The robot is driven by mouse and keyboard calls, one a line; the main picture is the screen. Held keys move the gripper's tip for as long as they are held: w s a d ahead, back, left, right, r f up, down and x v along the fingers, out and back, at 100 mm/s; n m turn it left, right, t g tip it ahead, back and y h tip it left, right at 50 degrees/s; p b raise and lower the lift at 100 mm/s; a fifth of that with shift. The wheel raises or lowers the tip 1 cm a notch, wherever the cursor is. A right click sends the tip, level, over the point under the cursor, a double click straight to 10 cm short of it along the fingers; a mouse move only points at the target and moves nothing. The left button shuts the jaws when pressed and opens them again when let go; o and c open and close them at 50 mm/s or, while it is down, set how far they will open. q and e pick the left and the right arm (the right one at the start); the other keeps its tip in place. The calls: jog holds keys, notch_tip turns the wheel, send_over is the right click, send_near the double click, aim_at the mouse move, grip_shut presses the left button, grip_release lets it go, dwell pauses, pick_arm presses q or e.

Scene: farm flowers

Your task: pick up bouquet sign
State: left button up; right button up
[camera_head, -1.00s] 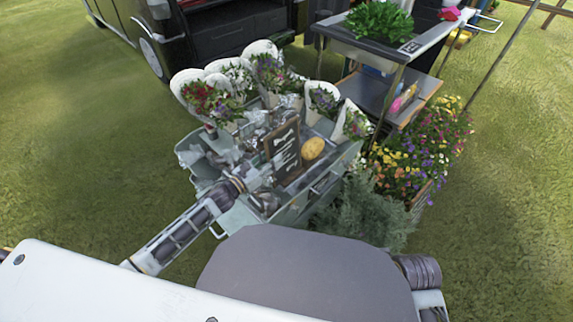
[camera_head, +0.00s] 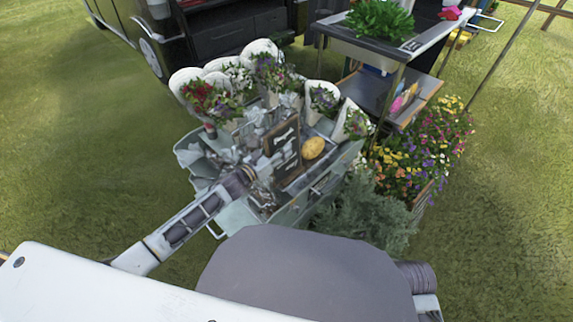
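The bouquet sign (camera_head: 283,135) is a small dark board with white lettering and a brown frame. It stands upright on the grey flower cart (camera_head: 325,178), among the bouquets. My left arm reaches in from the lower left. My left gripper (camera_head: 270,172) is at the sign's lower left, overlapping it in the picture. The fingers are small and blend with the cart's grey contents, so I cannot tell whether they touch the sign or are open. Of my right arm only a part shows at the lower right; its gripper is out of view.
White-wrapped bouquets (camera_head: 268,72) stand behind the sign. A yellow round object (camera_head: 313,148) is just right of it. A shelf stand (camera_head: 385,92), flowering plants (camera_head: 425,150) and a bushy green plant (camera_head: 365,212) are to the right. Open grass lies left.

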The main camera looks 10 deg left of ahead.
pick_arm(q)
jog(key=shift+c, duration=0.4)
grip_shut()
dwell(0.4)
